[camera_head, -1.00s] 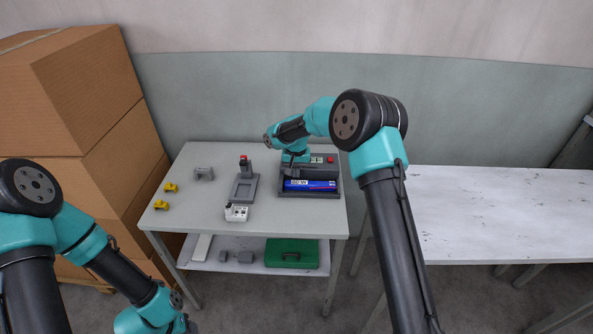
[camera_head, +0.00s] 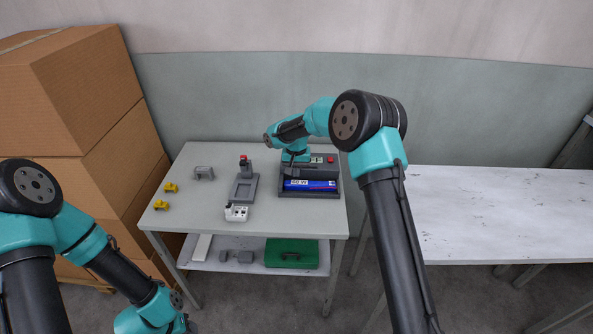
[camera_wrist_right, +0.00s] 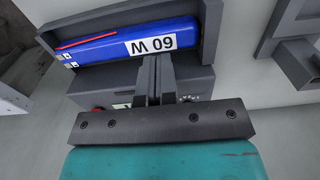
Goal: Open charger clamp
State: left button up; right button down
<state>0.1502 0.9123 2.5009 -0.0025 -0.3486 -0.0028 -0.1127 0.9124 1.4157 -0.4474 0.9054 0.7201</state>
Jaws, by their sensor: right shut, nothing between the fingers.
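The charger (camera_head: 341,182) is a dark grey tray-like unit at the right back of the small grey table. A blue battery pack (camera_head: 318,185) with a white "60 W" label lies in it; the pack also shows in the right wrist view (camera_wrist_right: 100,47). My right gripper (camera_wrist_right: 155,63) is shut and empty, its fingers over the charger body next to the labelled end of the pack. I cannot tell whether the fingertips touch the charger. The clamp is not clearly made out, partly hidden by my right gripper and wrist. My left gripper is out of view.
A grey stand (camera_head: 244,188) with a red top and a white box (camera_head: 236,213) stand left of the charger. A green case (camera_head: 291,254) is on the lower shelf. The white table (camera_head: 500,215) at right is clear.

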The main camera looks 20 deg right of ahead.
jog(key=shift+s+a, duration=0.1)
jog(key=shift+s, duration=0.35)
notch_tip(320, 180, up, 7)
dwell(1.2)
dwell(0.4)
